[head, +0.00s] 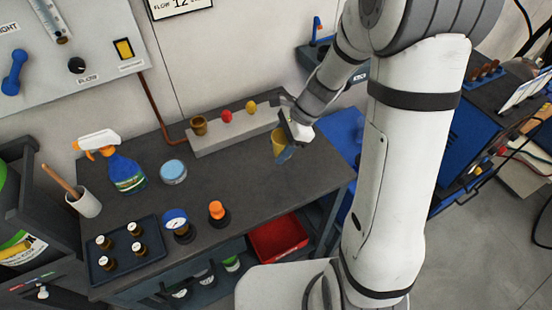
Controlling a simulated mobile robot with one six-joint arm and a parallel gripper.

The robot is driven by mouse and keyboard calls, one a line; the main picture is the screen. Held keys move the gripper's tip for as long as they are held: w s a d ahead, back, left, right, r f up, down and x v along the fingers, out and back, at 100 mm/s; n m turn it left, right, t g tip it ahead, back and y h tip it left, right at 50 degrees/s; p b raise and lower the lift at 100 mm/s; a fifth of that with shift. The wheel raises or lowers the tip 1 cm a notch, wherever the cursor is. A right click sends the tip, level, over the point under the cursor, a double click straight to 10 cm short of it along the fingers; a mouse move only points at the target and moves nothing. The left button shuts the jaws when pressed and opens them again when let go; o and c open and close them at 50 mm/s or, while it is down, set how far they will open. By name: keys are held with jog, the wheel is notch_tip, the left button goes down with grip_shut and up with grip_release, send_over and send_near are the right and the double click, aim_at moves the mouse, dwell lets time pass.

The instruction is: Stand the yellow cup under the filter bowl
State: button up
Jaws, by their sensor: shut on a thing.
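My gripper (287,131) is at the right end of the workbench, shut on the yellow cup (278,143). I cannot make out a filter bowl for certain; my arm hides part of the area behind and to the right of the cup.
A grey block (232,136) at the bench's back carries a brass piece, a red knob and a yellow knob. A spray bottle (124,171), round tin (173,172), white holder (86,204) and dark tray (108,261) stand left. The dark bench top (240,185) is clear mid-right.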

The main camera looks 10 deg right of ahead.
notch_tip(320, 180, down, 4)
jog(key=shift+a+r, duration=0.1)
jog(key=shift+s+f, duration=0.1)
jog(key=shift+f, duration=1.75)
jog(key=shift+f, duration=0.2)
jog(key=o, duration=1)
